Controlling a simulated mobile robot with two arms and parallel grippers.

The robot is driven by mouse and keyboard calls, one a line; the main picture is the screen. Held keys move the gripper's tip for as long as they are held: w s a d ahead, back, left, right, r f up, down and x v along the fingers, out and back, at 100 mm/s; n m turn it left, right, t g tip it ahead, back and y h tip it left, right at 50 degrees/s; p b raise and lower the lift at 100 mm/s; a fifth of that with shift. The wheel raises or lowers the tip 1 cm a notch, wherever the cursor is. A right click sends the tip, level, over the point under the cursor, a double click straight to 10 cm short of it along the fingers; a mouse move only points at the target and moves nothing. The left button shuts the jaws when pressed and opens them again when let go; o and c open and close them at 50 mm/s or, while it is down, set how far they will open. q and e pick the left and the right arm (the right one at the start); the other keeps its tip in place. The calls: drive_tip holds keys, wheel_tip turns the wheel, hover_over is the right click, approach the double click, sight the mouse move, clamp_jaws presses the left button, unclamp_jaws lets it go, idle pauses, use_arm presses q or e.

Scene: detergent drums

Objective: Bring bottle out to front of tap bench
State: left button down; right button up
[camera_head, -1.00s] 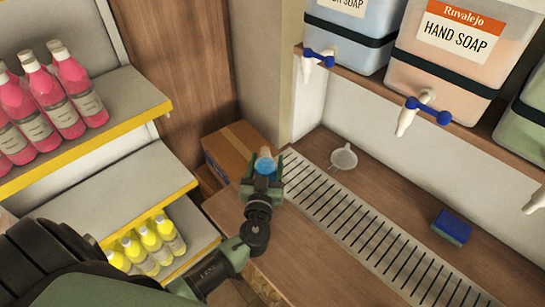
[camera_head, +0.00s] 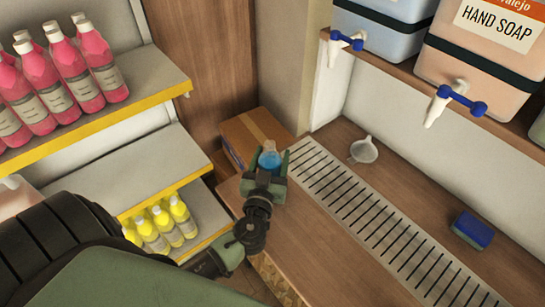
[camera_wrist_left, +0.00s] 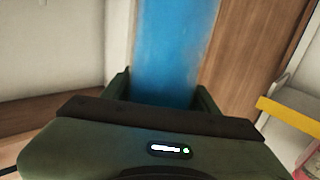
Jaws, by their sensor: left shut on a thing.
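A bottle with blue liquid (camera_head: 269,158) is between the fingers of my left gripper (camera_head: 268,168), at the far left end of the tap bench (camera_head: 330,240). In the left wrist view the blue bottle (camera_wrist_left: 175,50) stands between the two fingers of the left gripper (camera_wrist_left: 163,92), which is shut on it. The gripper and arm hide its lower part, so I cannot tell whether it touches the bench. My right gripper is not in view.
A slotted drain grate (camera_head: 350,205) runs along the bench. A white funnel (camera_head: 364,150) and a blue sponge (camera_head: 473,230) lie behind it. Drums with taps (camera_head: 455,100) stand above. A cardboard box (camera_head: 252,135) is beyond the bottle. Shelves with pink bottles (camera_head: 60,80) and yellow bottles (camera_head: 160,228) are left.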

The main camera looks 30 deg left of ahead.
use_arm(q)
drive_tip(key=shift+r, duration=0.1)
idle(0.3)
drive_tip(key=shift+c, duration=1.8)
unclamp_jaws()
